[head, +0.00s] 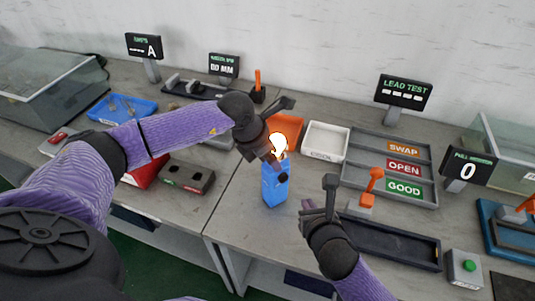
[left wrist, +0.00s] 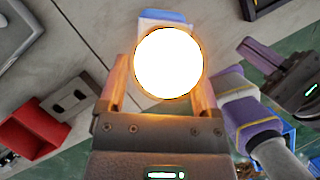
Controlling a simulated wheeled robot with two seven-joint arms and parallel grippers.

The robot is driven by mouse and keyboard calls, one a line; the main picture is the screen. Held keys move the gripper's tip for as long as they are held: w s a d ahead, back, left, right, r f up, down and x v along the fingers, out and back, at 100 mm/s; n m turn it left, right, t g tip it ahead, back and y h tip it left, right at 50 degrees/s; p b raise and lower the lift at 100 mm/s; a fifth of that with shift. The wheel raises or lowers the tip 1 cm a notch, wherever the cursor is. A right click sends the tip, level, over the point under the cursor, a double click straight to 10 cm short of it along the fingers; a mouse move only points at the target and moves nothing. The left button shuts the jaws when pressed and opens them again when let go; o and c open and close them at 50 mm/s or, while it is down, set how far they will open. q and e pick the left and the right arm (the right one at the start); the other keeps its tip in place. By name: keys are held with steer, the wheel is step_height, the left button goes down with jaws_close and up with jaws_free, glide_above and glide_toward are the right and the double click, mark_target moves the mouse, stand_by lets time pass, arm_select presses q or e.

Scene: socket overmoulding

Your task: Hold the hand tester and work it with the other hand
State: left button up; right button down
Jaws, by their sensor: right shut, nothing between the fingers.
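The blue hand tester (head: 274,187) is upright near the middle of the head view, with a glowing round lamp (head: 278,145) at its top. My left gripper (head: 271,157) reaches down to its upper part and appears shut on it. In the left wrist view the bright lamp (left wrist: 168,64) shows between the two fingers and hides much of the tester. Part of the blue body (left wrist: 165,15) shows beyond the lamp. My right gripper (head: 331,188) is shut and empty, pointing up, to the right of the tester and apart from it.
A sorting tray (head: 434,172) with SWAP, OPEN and GOOD labels lies at the right. An orange-handled device (head: 370,188) and a long black tray (head: 390,243) lie near my right gripper. A white bin (head: 326,142) and orange bin (head: 290,124) stand behind the tester.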

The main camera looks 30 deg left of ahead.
arm_select(q)
steer(key=shift+o, duration=0.9)
steer(key=v, duration=1.2)
